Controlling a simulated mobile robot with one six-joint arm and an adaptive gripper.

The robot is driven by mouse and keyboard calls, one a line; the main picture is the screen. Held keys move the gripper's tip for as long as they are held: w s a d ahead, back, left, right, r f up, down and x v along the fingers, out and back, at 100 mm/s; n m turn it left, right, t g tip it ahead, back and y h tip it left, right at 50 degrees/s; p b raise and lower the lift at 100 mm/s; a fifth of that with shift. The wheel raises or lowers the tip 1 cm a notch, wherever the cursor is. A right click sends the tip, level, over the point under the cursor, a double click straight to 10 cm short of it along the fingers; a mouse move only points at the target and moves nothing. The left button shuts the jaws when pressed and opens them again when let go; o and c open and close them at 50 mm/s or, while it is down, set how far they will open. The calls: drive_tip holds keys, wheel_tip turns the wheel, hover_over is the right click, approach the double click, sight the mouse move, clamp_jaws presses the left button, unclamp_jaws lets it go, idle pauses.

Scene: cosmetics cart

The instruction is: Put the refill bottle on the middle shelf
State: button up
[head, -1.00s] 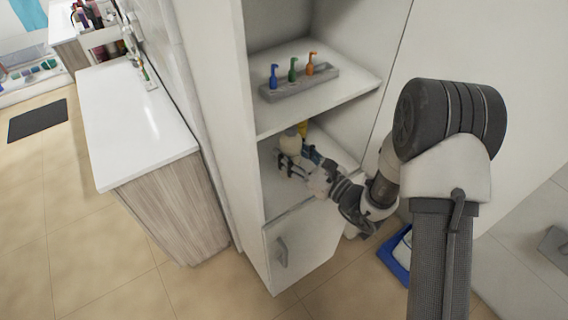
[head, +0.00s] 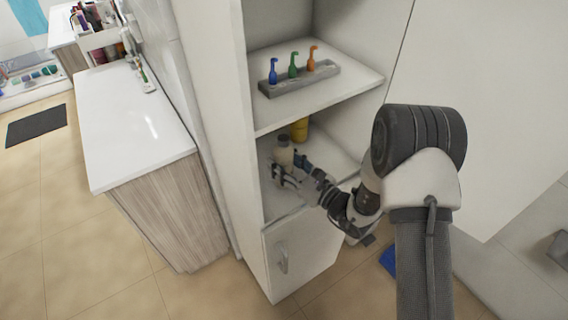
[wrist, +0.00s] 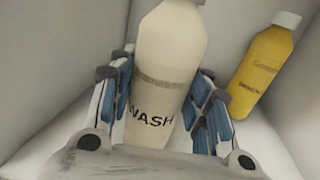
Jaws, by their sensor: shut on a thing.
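The refill bottle, a cream bottle marked WASH (wrist: 168,75), stands roughly upright between the fingers of my gripper (wrist: 163,112) in the wrist view. My gripper is shut on its body. In the head view the bottle (head: 283,154) and my gripper (head: 282,176) are inside the cabinet bay above the low door. The shelf board of this bay (head: 281,206) shows under them. I cannot tell whether the bottle's base touches it.
A yellow bottle (wrist: 264,62) stands behind and right of the held bottle, also visible in the head view (head: 299,131). The shelf above (head: 345,92) carries a grey holder (head: 300,84) with three coloured pump tops. Cabinet walls close in the bay's sides.

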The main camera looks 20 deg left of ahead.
drive_tip(key=o, duration=1.3)
drive_tip(key=shift+f, duration=0.1)
